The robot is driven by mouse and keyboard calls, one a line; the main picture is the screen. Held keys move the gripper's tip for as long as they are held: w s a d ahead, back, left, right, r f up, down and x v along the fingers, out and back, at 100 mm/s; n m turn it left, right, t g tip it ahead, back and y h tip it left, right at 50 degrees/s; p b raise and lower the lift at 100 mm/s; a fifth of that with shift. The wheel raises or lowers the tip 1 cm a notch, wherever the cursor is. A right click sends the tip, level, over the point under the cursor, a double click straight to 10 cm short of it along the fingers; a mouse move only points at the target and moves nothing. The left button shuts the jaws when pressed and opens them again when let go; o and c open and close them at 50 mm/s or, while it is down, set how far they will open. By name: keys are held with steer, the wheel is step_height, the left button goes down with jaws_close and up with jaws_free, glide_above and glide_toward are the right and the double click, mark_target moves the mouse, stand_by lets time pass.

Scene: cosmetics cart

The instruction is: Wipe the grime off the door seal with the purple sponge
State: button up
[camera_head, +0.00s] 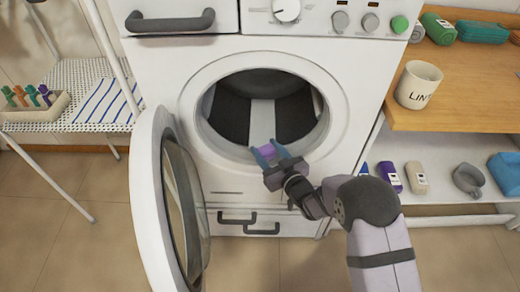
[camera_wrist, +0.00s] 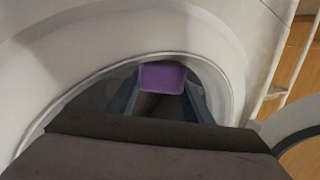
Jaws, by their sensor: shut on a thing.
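My gripper (camera_head: 270,155) is shut on the purple sponge (camera_head: 267,151), at the lower front of the washer's round opening. The sponge also shows between the fingers in the wrist view (camera_wrist: 162,78). The door seal (camera_head: 311,135) is the ring around the dark drum opening. The sponge is close to the lower part of this ring; I cannot tell whether it touches. I cannot make out any grime on the seal; its lower part is partly hidden by my gripper. The washer door (camera_head: 160,200) stands open to the left.
Bottles and a blue item stand on the lower white shelf (camera_head: 430,148). A mesh rack (camera_head: 85,75) stands at the left. The floor in front is clear.

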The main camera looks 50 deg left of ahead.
steer(key=shift+w+d+r, duration=0.1)
steer(key=shift+w+d, duration=0.2)
steer(key=shift+w, duration=0.05)
steer(key=shift+s+r+p, duration=0.1)
steer(key=shift+r+p, duration=2.4)
steer(key=shift+r, duration=1.4)
steer(key=shift+r, duration=0.1)
